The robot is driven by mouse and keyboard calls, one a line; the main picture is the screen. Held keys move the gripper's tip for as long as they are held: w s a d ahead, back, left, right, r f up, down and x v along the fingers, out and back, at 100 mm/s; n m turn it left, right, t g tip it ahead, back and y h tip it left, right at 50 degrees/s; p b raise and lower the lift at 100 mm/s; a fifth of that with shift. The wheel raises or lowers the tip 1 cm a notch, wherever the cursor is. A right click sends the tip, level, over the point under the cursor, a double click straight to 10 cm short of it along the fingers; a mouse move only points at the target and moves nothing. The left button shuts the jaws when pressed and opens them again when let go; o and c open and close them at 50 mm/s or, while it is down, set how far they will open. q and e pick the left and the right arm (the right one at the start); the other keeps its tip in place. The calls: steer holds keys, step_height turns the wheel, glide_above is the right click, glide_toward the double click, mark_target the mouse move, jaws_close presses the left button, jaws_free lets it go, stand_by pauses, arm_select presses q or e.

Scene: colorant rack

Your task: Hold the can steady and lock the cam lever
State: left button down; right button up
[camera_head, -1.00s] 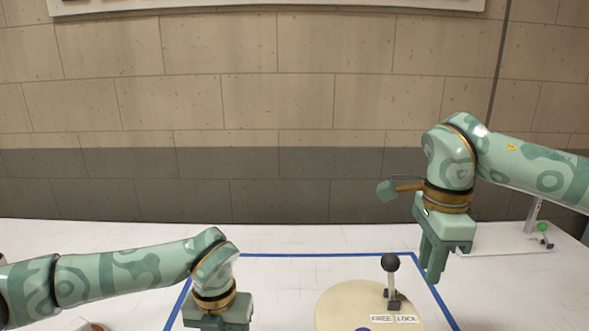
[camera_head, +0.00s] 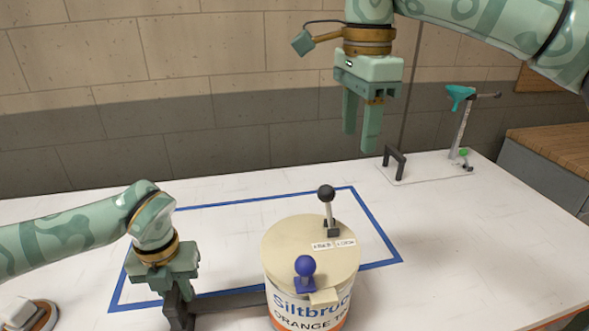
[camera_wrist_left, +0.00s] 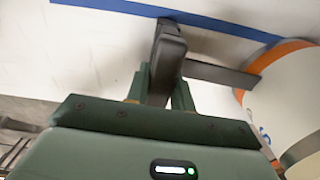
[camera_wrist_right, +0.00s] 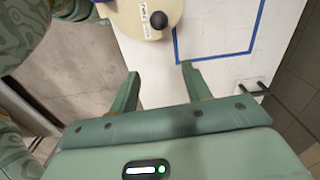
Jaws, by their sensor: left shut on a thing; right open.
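The can (camera_head: 278,290) stands upright, white with orange bands and a cream lid (camera_head: 285,238). The cam lever (camera_head: 327,205) is a grey rod with a black ball knob, standing near upright behind the FREE and LOCK labels (camera_head: 333,244). The knob also shows in the right wrist view (camera_wrist_right: 158,20). A dark grey handle (camera_head: 235,300) reaches left from the can. My left gripper (camera_head: 178,302) is shut on its upright grip (camera_wrist_left: 168,50). My right gripper (camera_head: 360,142) is open and empty, above and behind the lever, clear of it.
A blue knob (camera_head: 305,266) stands on the lid's front. Blue tape (camera_head: 372,225) outlines a rectangle around the can. A stand with a teal-topped post (camera_head: 462,125) and a dark bracket (camera_head: 394,157) is at back right. A small device (camera_head: 30,314) sits at front left.

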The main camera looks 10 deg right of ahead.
mark_target(327, 186)
steer(key=a+f+n, duration=0.1)
steer(key=f+n, duration=0.2)
steer(key=f, duration=0.1)
steer(key=a+f+n, duration=0.2)
steer(key=f+n, duration=0.1)
steer(key=f, duration=0.1)
steer(key=a+f+n, duration=0.1)
steer(key=f+n, duration=0.3)
steer(key=shift+w+a+f+y, duration=0.15)
steer(key=shift+w+f+y, duration=0.05)
steer(key=shift+w+y, duration=0.1)
jaws_close()
